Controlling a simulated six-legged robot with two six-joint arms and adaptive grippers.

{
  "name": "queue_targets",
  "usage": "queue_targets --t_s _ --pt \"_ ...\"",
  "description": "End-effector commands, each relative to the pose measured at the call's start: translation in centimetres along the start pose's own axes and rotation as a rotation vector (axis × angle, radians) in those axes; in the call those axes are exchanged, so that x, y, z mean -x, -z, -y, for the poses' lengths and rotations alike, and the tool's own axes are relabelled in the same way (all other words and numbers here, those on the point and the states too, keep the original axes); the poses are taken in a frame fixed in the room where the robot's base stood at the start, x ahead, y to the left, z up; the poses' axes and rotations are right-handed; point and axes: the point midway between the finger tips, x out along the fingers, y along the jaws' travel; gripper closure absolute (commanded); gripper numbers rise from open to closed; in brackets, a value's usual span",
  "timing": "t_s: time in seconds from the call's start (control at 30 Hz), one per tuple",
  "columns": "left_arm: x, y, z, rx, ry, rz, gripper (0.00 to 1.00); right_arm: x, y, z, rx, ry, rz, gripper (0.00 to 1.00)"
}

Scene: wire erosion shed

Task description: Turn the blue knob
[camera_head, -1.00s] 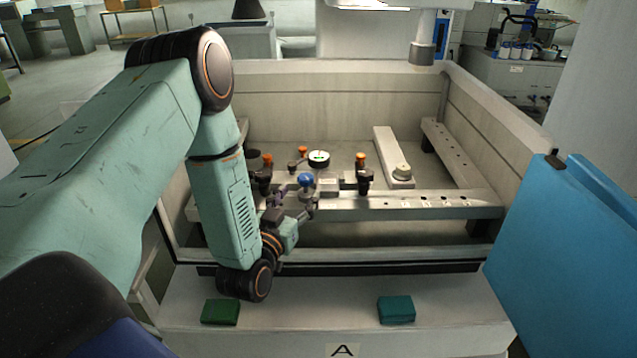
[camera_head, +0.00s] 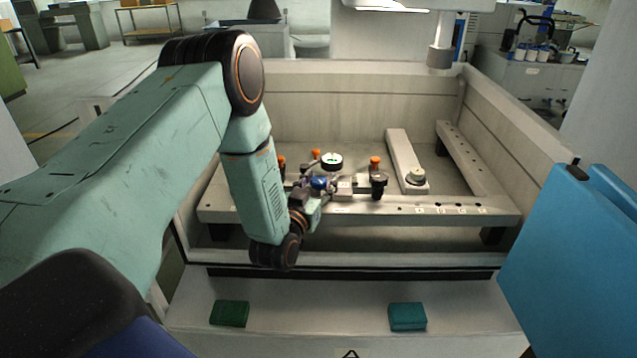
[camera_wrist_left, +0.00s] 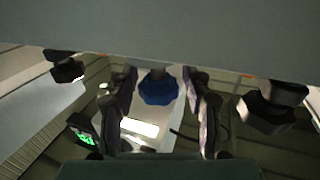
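The blue knob (camera_head: 319,183) is a small faceted knob over the near bar of the fixture in the machine tank, partly covered by my gripper in the head view. In the left wrist view the blue knob (camera_wrist_left: 158,90) is in the upper middle. My left gripper (camera_head: 316,190) reaches down to it from the near left. In the left wrist view the left gripper (camera_wrist_left: 161,84) is open, one finger on each side of the knob, with a gap at both sides. My right gripper is not in view.
Black clamp knobs stand close on both sides, one at the right (camera_head: 378,181) and another in the wrist view (camera_wrist_left: 264,114). Tank walls (camera_head: 345,85) surround the fixture. A blue panel (camera_head: 575,260) stands at the right.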

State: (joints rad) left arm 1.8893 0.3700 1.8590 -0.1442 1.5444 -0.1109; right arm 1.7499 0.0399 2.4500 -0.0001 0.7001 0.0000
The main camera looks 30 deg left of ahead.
Motion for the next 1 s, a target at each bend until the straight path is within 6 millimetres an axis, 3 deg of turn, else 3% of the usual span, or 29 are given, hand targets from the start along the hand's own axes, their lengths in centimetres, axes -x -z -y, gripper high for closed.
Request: queue_targets --t_s 0.5,1.0 --pt "0.0 0.0 0.0 0.0 0.0 -0.001 0.97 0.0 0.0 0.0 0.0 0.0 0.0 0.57" --pt "-0.1 -0.1 -0.1 -0.001 0.163 -0.002 0.97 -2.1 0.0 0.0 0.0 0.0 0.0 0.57"
